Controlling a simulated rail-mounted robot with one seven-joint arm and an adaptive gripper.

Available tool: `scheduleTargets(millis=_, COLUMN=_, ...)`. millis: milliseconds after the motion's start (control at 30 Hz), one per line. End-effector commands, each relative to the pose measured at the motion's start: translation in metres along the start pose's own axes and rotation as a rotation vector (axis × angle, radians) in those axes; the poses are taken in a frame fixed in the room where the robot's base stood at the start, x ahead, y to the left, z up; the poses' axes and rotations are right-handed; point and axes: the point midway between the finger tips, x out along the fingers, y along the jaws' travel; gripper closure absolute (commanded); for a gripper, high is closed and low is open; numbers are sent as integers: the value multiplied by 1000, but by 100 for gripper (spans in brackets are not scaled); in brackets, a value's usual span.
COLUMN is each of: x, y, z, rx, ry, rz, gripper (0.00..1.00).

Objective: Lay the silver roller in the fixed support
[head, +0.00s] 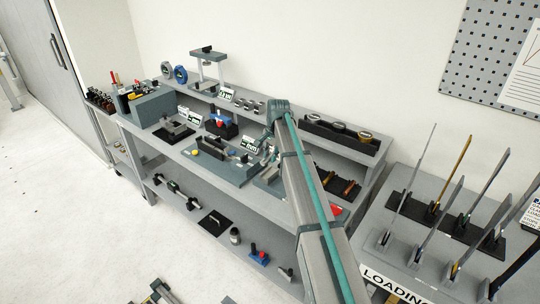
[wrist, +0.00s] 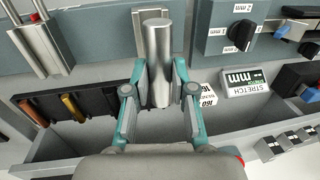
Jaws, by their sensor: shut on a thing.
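The silver roller (wrist: 159,50) is a smooth metal cylinder, lengthwise in the wrist view. My gripper (wrist: 159,82) is shut on it, one teal finger on each side. The roller's far end is in front of a small pale metal bracket (wrist: 139,17) on a grey block. I cannot tell whether that bracket is the fixed support, or whether the roller touches it. In the head view my gripper (head: 268,143) is over the bench's upper surface, beside a grey test fixture (head: 222,170); the arm hides part of this area and the roller is not clear there.
A dark dial (wrist: 232,32) and a STRETCH sign (wrist: 244,82) are at right. Tall upright bars (head: 460,170) stand on the right-hand table.

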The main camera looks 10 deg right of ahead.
Motion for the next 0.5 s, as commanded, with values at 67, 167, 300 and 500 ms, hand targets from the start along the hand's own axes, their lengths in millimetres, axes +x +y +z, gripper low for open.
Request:
scheduleTargets(millis=67, x=-1, y=0, z=0, rx=0, ry=0, rz=-1, gripper=100)
scheduleTargets(millis=167, x=3, y=0, z=0, rx=-1, ry=0, rz=-1, gripper=100)
scheduleTargets(millis=300, x=10, y=1, z=0, rx=-1, ry=0, rz=0, gripper=100)
scheduleTargets(millis=500, x=26, y=4, z=0, rx=-1, ry=-1, rz=0, gripper=100)
